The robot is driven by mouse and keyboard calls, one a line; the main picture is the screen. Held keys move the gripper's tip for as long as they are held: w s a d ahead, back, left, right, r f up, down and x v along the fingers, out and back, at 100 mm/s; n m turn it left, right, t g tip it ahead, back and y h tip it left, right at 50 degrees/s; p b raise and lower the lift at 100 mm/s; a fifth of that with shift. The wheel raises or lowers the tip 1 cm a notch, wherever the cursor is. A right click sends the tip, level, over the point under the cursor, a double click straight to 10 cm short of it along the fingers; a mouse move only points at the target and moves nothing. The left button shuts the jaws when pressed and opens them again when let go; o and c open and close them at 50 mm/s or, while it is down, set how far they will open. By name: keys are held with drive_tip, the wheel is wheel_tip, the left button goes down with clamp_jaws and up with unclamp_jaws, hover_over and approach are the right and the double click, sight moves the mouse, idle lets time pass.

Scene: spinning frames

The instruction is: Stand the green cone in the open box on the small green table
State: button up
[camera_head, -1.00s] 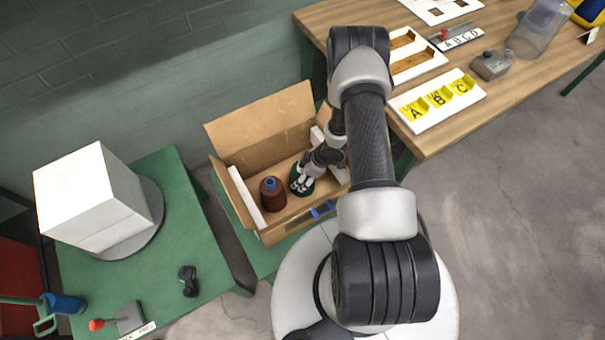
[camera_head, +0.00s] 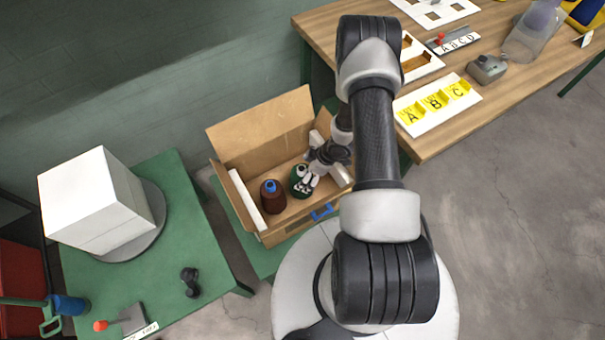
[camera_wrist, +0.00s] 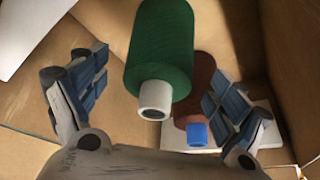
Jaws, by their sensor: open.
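The open box (camera_head: 268,239) is cardboard and sits on the small green table (camera_head: 266,262). The green cone (camera_head: 294,181) stands inside it, partly covered by my gripper in the head view. In the wrist view the green cone (camera_wrist: 160,45) shows its white tip toward the camera and lies between the spread fingers, with gaps on both sides. My gripper (camera_head: 306,182) is open over the cone; both fingers of my gripper (camera_wrist: 158,92) show in the wrist view.
A brown cone with a blue tip (camera_head: 272,198) stands close to the green one in the box. White blocks (camera_head: 244,190) line the box's sides. A green table (camera_head: 205,245) with a white cube (camera_head: 90,200) is at left; a wooden table (camera_head: 440,135) is at right.

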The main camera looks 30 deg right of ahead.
drive_tip(key=w+d+r+m+h+p, duration=0.1)
drive_tip(key=w+d+r, duration=0.15)
drive_tip(key=r, duration=0.55)
drive_tip(key=w+d+r+h+p, duration=0.1)
drive_tip(key=d+r+h, duration=0.15)
drive_tip(key=r, duration=0.55)
drive_tip(key=w+d+r+m+h+p, duration=0.1)
drive_tip(key=d+r, duration=0.2)
drive_tip(key=r, duration=0.5)
wheel_tip(320, 180, up, 15)
drive_tip(key=s+a+m+t+h, duration=0.1)
drive_tip(key=a+m+h, duration=0.1)
drive_tip(key=m, duration=0.1)
drive_tip(key=s+a+r+m, duration=0.3)
drive_tip(key=s+a+r, duration=0.5)
drive_tip(key=s+r, duration=0.3)
drive_tip(key=s+a+r+m+y, duration=0.1)
drive_tip(key=s+a+r+y, duration=0.2)
drive_tip(key=s+a, duration=0.6)
drive_tip(key=shift+s+a+r, duration=0.4)
drive_tip(key=shift+s+r, duration=0.15)
drive_tip(key=shift+s, duration=0.4)
drive_tip(key=shift+c, duration=0.4)
